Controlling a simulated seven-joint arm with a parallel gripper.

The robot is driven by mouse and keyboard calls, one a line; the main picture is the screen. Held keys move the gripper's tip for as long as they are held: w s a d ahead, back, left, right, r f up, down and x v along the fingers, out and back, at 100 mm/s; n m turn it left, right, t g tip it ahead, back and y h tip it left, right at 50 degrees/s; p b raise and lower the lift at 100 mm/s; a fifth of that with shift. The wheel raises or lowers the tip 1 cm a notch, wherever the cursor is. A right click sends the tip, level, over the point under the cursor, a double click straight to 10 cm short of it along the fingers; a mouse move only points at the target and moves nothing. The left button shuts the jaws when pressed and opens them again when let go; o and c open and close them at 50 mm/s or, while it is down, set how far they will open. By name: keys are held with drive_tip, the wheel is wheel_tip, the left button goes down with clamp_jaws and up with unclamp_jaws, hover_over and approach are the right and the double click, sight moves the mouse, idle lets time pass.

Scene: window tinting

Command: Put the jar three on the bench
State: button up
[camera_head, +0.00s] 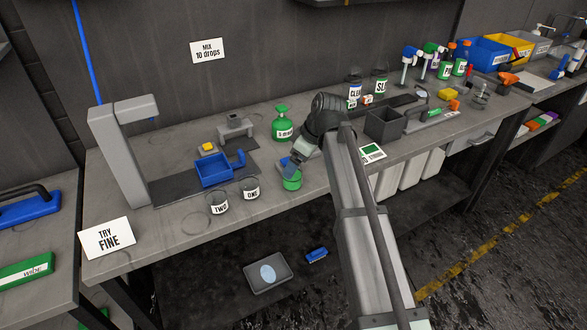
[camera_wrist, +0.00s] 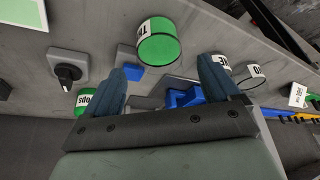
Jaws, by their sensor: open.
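The jar three (camera_head: 292,181) is a small jar with a green top or filling, at the bench's front edge beside my gripper (camera_head: 296,163). In the wrist view the jar (camera_wrist: 158,48) shows green, with a white label partly reading "TH". There my gripper (camera_wrist: 165,80) has its two fingers wide apart, with nothing between them. The jar lies just beyond the fingertips, apart from them. It appears to stand on the grey bench (camera_head: 180,225); its base contact is hard to see.
Jars ONE (camera_head: 252,193) and TWO (camera_head: 219,206) stand to the left, near the blue tray (camera_head: 213,170). A green bottle (camera_head: 281,125) and a small grey stand (camera_head: 235,127) are behind. A dark grey bin (camera_head: 384,126) is to the right.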

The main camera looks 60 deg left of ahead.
drive_tip(key=v, duration=0.7)
drive_tip(key=shift+r, duration=0.4)
drive_tip(key=w+d+f+m+h, duration=0.1)
drive_tip(key=w+d+f+m, duration=0.2)
drive_tip(key=w+d+f, duration=0.65)
drive_tip(key=w+d+f+m+h, duration=0.1)
drive_tip(key=w+d+f+m, duration=0.35)
drive_tip(key=f, duration=0.85)
drive_tip(key=w+d+f+m+h, duration=0.1)
drive_tip(key=w+d+f+m, duration=0.25)
drive_tip(key=d+f, duration=1.15)
drive_tip(key=w+d+f+m+h, duration=0.15)
drive_tip(key=d+f+m, duration=0.25)
drive_tip(key=d+f, duration=1.1)
drive_tip(key=s+d+f+m+g, duration=0.1)
drive_tip(key=s+d+f+m, duration=0.15)
drive_tip(key=d, duration=0.65)
drive_tip(key=s+d+f+m+g, duration=0.1)
drive_tip(key=s+d, duration=0.3)
drive_tip(key=d, duration=0.4)
drive_tip(key=s+d+f+m+g, duration=0.1)
drive_tip(key=s+d+f+m, duration=0.2)
drive_tip(key=s+d, duration=0.5)
drive_tip(key=s+d+f+m+g, duration=0.1)
drive_tip(key=s+d+f+m, duration=0.2)
drive_tip(key=s+d, duration=0.4)
drive_tip(key=s, duration=0.4)
drive_tip(key=shift+s+d+y, duration=0.25)
drive_tip(key=shift+d+y, duration=0.1)
drive_tip(key=shift+d, duration=0.05)
